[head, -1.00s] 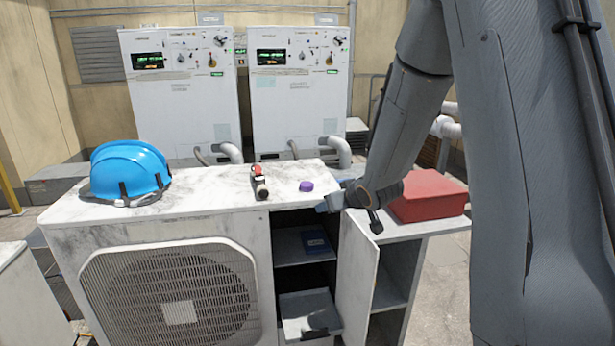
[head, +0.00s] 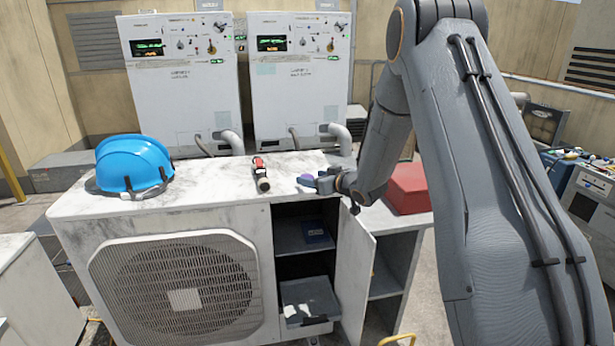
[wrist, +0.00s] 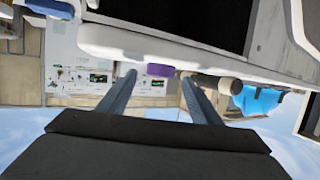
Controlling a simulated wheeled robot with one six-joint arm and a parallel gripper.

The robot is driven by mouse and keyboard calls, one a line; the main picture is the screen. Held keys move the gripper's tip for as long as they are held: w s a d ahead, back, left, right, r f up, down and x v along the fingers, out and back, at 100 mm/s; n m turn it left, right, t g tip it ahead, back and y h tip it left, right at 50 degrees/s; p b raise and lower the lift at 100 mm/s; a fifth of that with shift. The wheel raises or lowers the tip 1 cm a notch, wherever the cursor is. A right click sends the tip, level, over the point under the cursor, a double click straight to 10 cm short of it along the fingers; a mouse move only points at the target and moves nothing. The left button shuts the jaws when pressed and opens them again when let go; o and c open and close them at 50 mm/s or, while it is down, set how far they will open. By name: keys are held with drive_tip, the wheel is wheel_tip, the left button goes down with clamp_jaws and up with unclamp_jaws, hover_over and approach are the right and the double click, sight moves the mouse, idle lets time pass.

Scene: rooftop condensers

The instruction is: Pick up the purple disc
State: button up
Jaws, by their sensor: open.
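The purple disc (head: 308,176) lies on the white top of the condenser unit (head: 215,182), near its right end. In the head view my gripper (head: 306,183) is right at it and partly hides it. In the wrist view, which is upside down, the disc (wrist: 160,70) shows between the two fingertips of my open gripper (wrist: 159,76). The fingers are apart and neither is seen to touch it. How far the disc lies beyond the tips is hard to tell.
A blue hard hat (head: 134,163) sits farther left. A red box (head: 409,189) is right of my wrist.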

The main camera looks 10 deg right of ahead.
drive_tip(key=shift+x, duration=1.15)
drive_tip(key=shift+c, duration=0.4)
drive_tip(key=c, duration=1)
drive_tip(key=shift+c, duration=0.2)
drive_tip(key=shift+r, duration=0.15)
